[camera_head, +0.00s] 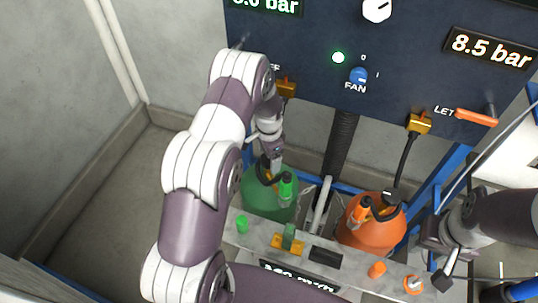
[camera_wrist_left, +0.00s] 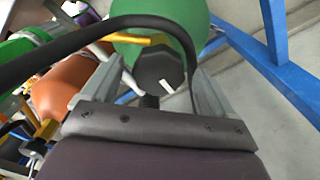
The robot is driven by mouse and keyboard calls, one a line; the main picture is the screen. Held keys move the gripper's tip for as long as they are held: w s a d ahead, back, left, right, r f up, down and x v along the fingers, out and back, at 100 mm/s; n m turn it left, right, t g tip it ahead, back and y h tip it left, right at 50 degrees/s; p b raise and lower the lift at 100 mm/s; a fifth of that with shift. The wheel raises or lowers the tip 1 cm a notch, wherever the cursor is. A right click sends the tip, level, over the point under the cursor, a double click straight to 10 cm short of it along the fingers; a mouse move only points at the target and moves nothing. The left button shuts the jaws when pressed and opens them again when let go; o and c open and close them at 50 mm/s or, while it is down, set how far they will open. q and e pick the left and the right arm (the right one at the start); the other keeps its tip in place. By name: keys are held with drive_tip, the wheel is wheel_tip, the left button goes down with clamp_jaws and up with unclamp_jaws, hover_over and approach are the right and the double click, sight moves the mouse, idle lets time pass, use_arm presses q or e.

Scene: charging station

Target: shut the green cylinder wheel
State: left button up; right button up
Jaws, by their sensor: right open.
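The green cylinder (camera_head: 262,198) stands behind the grey bench, and its body also shows at the top of the left wrist view (camera_wrist_left: 170,30). Its dark wheel (camera_wrist_left: 153,68) with a white mark faces the left wrist camera. My left gripper (camera_head: 270,165) is down at the top of the cylinder. In the left wrist view its fingers (camera_wrist_left: 160,80) are apart, one on each side of the wheel. I cannot tell whether they touch it. My right gripper (camera_head: 440,262) is open at the right, away from the green cylinder.
An orange cylinder (camera_head: 372,228) stands to the right of the green one. The dark panel (camera_head: 320,55) with gauges and a FAN knob (camera_head: 358,75) is behind. The grey bench (camera_head: 330,278) with small caps is in front. Blue frame bars (camera_wrist_left: 270,65) run beside the cylinder.

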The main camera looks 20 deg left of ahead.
use_arm(q)
wheel_tip(320, 180, up, 13)
drive_tip(key=b, duration=0.1)
drive_tip(key=shift+f+b, duration=0.15)
drive_tip(key=shift+b, duration=0.2)
idle(0.3)
drive_tip(key=s+d+r+n, duration=0.2)
drive_tip(key=s+d+n, duration=0.1)
drive_tip(key=s, duration=0.7)
drive_tip(key=s+d+r+n+t, duration=0.1)
drive_tip(key=s+n, duration=0.4)
drive_tip(key=s, duration=0.5)
drive_tip(key=shift+s+d+r, duration=0.2)
drive_tip(key=shift+d+r, duration=0.3)
drive_tip(key=shift+d, duration=0.7)
drive_tip(key=shift+s, duration=0.1)
